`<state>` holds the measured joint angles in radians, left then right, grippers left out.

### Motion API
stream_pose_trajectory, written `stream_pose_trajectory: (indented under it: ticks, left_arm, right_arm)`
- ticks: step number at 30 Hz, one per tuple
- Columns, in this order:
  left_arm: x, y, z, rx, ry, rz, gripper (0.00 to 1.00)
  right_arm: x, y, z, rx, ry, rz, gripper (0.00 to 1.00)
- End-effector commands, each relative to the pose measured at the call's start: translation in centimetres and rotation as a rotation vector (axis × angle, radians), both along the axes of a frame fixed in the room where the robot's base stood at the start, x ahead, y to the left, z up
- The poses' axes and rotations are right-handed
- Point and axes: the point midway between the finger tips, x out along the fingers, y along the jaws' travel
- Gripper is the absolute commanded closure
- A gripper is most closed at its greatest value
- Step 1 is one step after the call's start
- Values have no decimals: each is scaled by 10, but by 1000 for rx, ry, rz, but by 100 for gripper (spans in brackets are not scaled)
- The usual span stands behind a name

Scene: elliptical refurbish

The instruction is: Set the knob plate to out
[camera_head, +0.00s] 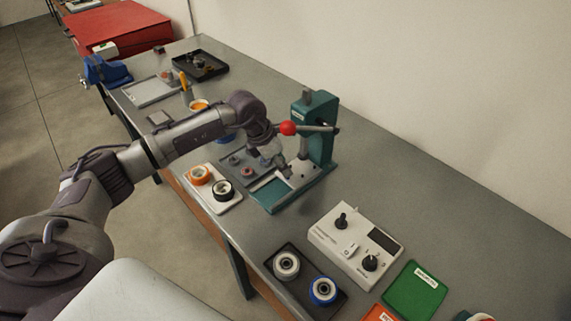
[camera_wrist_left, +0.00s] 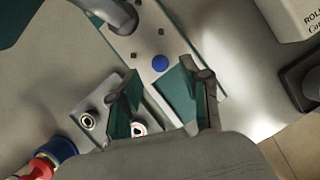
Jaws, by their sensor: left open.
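The green bench press (camera_head: 315,135) stands at mid-bench, with a red ball (camera_head: 288,128) on its lever. My left gripper (camera_head: 280,168) is low in front of its column, over its base. In the left wrist view, my left gripper (camera_wrist_left: 166,105) is open, its two fingers apart with nothing seen clamped between them. A pale metal plate (camera_wrist_left: 145,45) with a blue dot and dark screws lies just beyond the fingers. A grey plate (camera_head: 240,168) with small round parts lies beside the press base; I cannot tell which plate is the knob plate. My right gripper is not in view.
A white control box (camera_head: 350,245) with black knobs stands to the right of the press. A dark tray (camera_head: 300,282) holds two rolls. A white tray (camera_head: 228,203) with orange and black rolls is near the front edge. The bench behind the press is clear.

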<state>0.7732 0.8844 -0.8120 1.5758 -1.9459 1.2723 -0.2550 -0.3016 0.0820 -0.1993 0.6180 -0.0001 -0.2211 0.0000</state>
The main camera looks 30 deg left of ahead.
Motion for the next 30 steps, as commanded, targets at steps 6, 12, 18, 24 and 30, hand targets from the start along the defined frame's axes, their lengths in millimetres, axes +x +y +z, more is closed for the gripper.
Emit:
stream_pose_trajectory:
  ticks: [6, 12, 18, 24, 30]
  left_arm:
    - [7, -6, -21, -1, 1, 2, 53]
    - [8, -7, -25, -1, -1, 0, 53]
    - [8, -7, -25, -1, -1, 0, 61]
    - [8, -7, -25, -1, -1, 0, 94]
    - [8, -7, -25, -1, -1, 0, 100]
  right_arm:
    - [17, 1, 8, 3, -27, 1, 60]
    - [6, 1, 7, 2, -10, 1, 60]
    - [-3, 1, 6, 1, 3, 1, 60]
    - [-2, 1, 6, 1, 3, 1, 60]
    - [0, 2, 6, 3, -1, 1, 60]
